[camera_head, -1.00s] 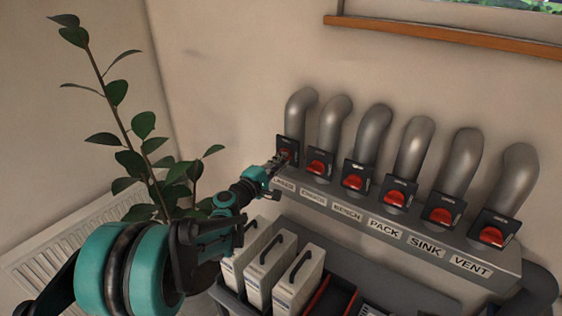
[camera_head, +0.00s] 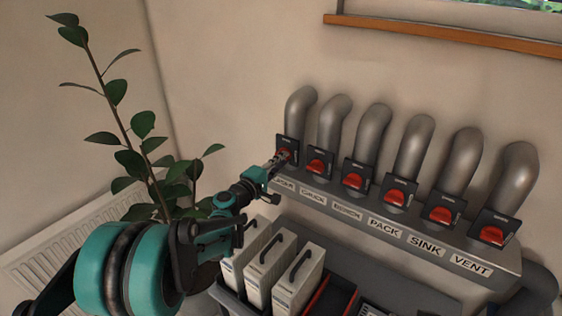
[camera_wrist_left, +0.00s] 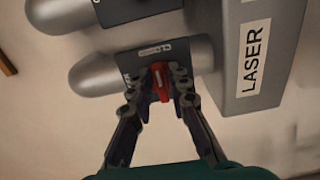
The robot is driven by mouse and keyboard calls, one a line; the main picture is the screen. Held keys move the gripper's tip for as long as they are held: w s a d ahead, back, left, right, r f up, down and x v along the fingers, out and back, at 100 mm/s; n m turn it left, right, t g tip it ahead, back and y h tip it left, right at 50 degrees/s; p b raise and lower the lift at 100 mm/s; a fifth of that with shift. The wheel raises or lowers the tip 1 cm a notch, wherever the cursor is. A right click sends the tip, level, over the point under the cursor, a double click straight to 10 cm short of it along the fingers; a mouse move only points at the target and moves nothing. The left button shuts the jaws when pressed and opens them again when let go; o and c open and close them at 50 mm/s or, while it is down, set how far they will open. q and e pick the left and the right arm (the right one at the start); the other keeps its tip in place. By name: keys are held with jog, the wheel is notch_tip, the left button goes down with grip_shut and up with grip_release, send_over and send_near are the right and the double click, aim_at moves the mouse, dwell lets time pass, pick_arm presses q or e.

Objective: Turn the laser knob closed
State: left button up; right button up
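The red laser knob (camera_wrist_left: 160,80) sits on a dark square plate at the leftmost pipe, beside the LASER label (camera_wrist_left: 253,58) in the left wrist view. In the head view the knob (camera_head: 284,154) is partly hidden by my left gripper (camera_head: 280,160). In the left wrist view the two fingertips of my left gripper (camera_wrist_left: 162,86) lie on either side of the red knob and appear to be closed on it. The right gripper is not in view.
Several more red knobs on grey pipes continue to the right, including the neighbouring one (camera_head: 319,165). A leafy plant (camera_head: 140,160) and a radiator (camera_head: 40,250) are at the left.

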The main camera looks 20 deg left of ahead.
pick_arm(q)
jog(key=shift+o, duration=0.2)
jog(key=v, duration=1.2)
jog(key=s+d+f+m+g, duration=0.5)
jog(key=s+d+m+g, duration=0.15)
jog(key=s+d, duration=0.35)
jog(key=s+a+f+m+g+y, duration=0.1)
jog(key=s+f+m+y, duration=0.2)
jog(key=s, duration=0.4)
jog(key=s+a+f+m+g+y, duration=0.2)
jog(key=s+f+m+y, duration=0.1)
jog(key=s, duration=0.4)
jog(key=shift+s+a+f+m, duration=0.15)
jog(key=shift+s+a+m, duration=0.25)
jog(key=shift+m, duration=0.25)
